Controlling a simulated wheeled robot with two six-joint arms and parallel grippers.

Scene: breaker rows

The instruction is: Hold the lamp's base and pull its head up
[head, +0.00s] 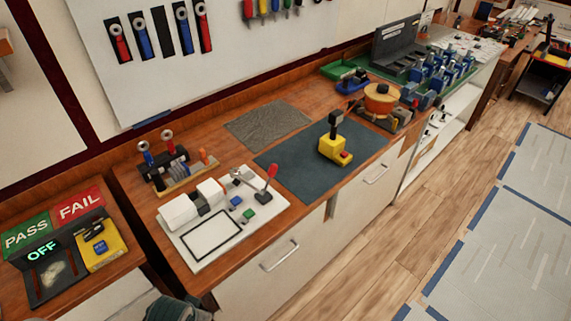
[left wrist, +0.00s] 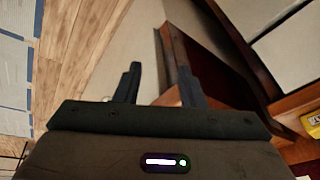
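What looks like the lamp (head: 335,147) stands upright on the dark blue-grey mat (head: 288,172) on the wooden workbench in the head view. It has a yellow block base with a red part at its front right, and a short black post with a black head on top. Nothing touches it. My left gripper (left wrist: 157,83) shows in the left wrist view, its two dark fingers apart with nothing between them. It points at the floor and furniture edges, away from the lamp. My right gripper is in no view.
A white board with a red-handled lever (head: 268,183) lies left of the mat. An orange round pot (head: 381,98) and blue-grey breaker rows stand to the right. A grey cloth (head: 267,123) lies behind. The mat around the lamp is clear. PASS/FAIL signs (head: 52,220) stand far left.

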